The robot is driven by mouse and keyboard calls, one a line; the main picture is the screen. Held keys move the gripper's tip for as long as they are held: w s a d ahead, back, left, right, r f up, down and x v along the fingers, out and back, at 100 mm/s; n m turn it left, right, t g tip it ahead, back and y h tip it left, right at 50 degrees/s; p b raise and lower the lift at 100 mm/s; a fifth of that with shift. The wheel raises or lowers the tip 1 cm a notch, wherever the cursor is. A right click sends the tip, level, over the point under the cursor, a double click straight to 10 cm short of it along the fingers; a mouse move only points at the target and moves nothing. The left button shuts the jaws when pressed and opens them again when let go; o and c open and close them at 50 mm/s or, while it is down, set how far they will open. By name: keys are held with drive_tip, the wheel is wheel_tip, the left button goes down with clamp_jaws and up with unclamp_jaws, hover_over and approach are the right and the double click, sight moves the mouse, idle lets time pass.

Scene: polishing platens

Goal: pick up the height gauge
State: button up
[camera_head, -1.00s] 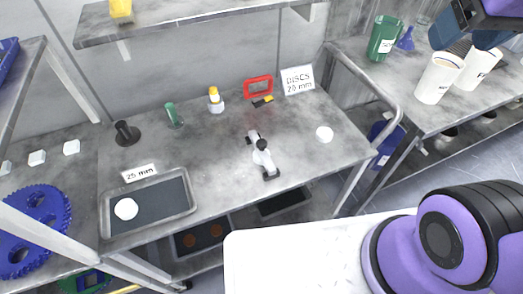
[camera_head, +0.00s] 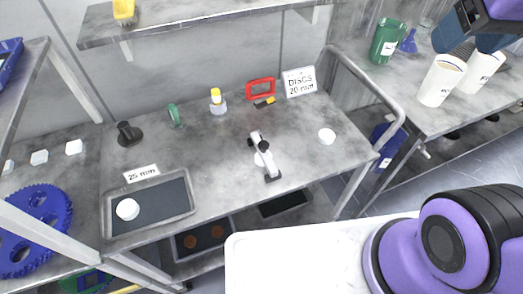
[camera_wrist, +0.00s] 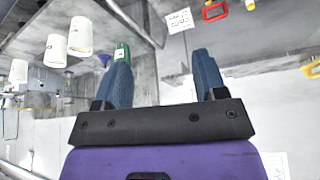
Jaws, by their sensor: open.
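What looks like the height gauge (camera_head: 264,158), a white and black instrument with dark ends, stands on the middle of the grey metal bench (camera_head: 225,160). I do not make it out in the wrist view. My gripper (camera_wrist: 160,75) is open and empty, its two blue fingers well apart. In the head view my gripper shows at the upper right, in front of white cups on the right-hand bench and far from the gauge.
A white disc (camera_head: 326,136) lies right of the gauge. A dark tray (camera_head: 184,212) with another white disc is at the front left. A black stand (camera_head: 128,134), green item (camera_head: 174,115), bottle (camera_head: 217,104) and red frame (camera_head: 260,88) stand behind. A rail (camera_head: 376,90) edges the bench's right side.

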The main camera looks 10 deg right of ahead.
drive_tip(key=w+a+f+g, duration=0.1)
drive_tip(key=w+a+f, duration=0.3)
drive_tip(key=w, duration=0.5)
drive_tip(key=n+g, duration=0.3)
drive_tip(key=g, duration=0.1)
hover_over(264, 152)
drive_tip(key=f, duration=2.9)
drive_tip(key=shift+w+d+f, duration=0.35)
drive_tip(key=shift+f, duration=0.05)
drive_tip(key=shift+s+a+f, duration=0.1)
drive_tip(key=shift+a+f, duration=0.05)
drive_tip(key=shift+f, duration=0.15)
drive_tip(key=shift+s+a+f, duration=0.1)
drive_tip(key=shift+f, duration=2.6)
drive_tip(key=shift+s+a+f, duration=0.1)
drive_tip(key=shift+f, duration=2.6)
drive_tip(key=shift+c, duration=0.4)
